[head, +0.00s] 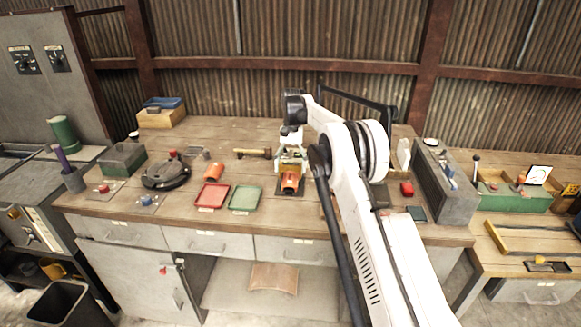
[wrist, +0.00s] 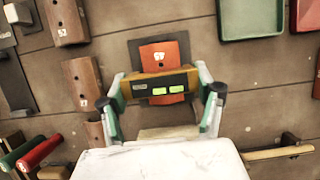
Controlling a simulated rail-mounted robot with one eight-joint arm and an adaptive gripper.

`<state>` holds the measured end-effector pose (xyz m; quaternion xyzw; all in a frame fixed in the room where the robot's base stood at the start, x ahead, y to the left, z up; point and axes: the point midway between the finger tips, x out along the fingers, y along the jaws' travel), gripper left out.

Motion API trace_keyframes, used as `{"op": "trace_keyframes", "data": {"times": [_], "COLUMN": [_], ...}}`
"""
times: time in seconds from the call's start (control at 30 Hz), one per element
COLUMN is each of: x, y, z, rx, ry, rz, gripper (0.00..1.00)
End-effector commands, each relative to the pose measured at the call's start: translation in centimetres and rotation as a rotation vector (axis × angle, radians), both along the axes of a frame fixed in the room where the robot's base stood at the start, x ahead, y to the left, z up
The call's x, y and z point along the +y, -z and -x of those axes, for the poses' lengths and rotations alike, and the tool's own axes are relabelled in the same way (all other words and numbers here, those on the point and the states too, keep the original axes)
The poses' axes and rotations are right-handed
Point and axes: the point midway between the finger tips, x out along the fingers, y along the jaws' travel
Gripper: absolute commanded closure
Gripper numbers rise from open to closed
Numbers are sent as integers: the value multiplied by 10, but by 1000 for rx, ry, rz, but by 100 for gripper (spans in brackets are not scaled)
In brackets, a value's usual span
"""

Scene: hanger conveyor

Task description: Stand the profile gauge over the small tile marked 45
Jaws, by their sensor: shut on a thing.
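The profile gauge (wrist: 150,84), a yellow-brown bar with two lit green displays, is between the fingers of my gripper (wrist: 163,90) in the wrist view. My gripper is shut on it by its two ends. An orange curved tile (wrist: 172,50) with a white label lies on a dark plate (wrist: 135,50) beneath it. The label appears turned and I cannot read its number surely. The gauge covers the tile's middle; whether it touches the tile is unclear. In the head view my gripper (head: 290,160) is above the orange tile (head: 290,183), and the gauge is mostly hidden.
Brown labelled tiles (wrist: 82,82) lie to the left in the wrist view. A red tray (head: 212,195) and a green tray (head: 244,198) sit left of the tile in the head view. Another orange piece (head: 214,171) and a wooden-handled tool (head: 253,153) lie nearby.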

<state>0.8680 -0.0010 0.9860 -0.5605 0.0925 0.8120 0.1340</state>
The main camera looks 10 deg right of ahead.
Motion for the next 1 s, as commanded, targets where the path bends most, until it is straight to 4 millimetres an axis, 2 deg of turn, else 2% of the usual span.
{"op": "trace_keyframes", "data": {"times": [1.0], "x": [0], "y": [22], "z": [0], "rx": [0], "ry": [0], "rz": [0], "gripper": [63]}}
